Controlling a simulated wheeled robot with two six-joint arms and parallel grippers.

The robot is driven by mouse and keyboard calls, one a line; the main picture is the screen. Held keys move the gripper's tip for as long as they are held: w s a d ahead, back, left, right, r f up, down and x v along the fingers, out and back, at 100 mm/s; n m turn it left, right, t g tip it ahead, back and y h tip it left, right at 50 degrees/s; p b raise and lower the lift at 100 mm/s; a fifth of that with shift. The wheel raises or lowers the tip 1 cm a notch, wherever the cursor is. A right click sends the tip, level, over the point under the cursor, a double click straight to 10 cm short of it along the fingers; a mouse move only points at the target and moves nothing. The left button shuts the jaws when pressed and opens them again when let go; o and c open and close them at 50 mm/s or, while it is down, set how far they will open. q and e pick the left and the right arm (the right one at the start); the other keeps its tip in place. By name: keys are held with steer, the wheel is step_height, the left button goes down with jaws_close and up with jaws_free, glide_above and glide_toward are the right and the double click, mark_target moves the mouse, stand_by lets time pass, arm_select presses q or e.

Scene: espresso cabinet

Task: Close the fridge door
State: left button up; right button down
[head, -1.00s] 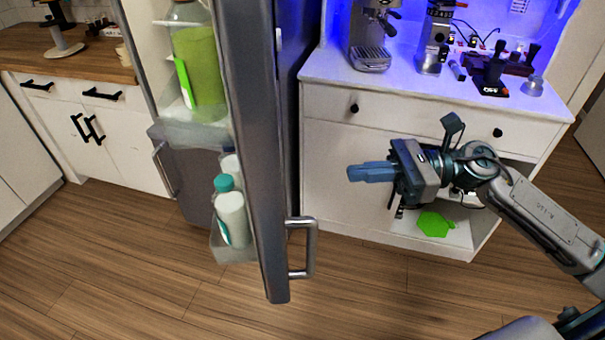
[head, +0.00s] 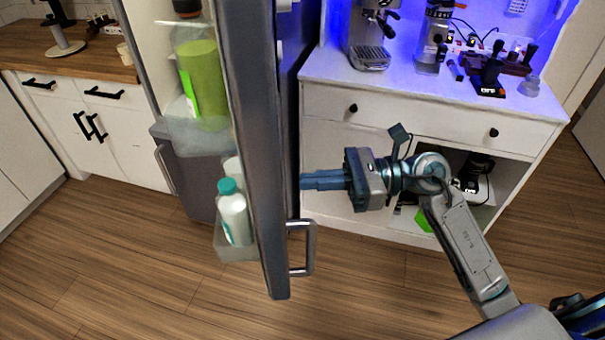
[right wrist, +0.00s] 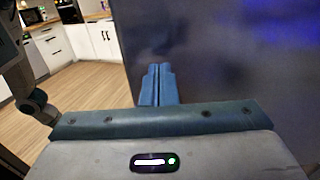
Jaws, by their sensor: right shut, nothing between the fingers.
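The fridge door (head: 262,170) stands open in the head view, seen nearly edge-on, with its inner shelves facing left. Its silver handle (head: 312,250) is low on the right side of the edge. My right gripper (head: 303,180) is shut and empty, pointing left at the door's outer face, just above the handle. In the right wrist view the shut fingers (right wrist: 158,85) point at the grey door face (right wrist: 215,60). I cannot tell whether they touch it. My left gripper is not in view.
Door shelves hold a green container (head: 205,85) and a white bottle with a teal cap (head: 233,215). A white cabinet (head: 420,100) with an espresso machine (head: 368,40) stands at the right. White drawers with a wooden counter (head: 90,60) are at the left. The wooden floor in front is clear.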

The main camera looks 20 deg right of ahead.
steer(key=shift+p+x, duration=0.5)
steer(key=shift+x, duration=0.75)
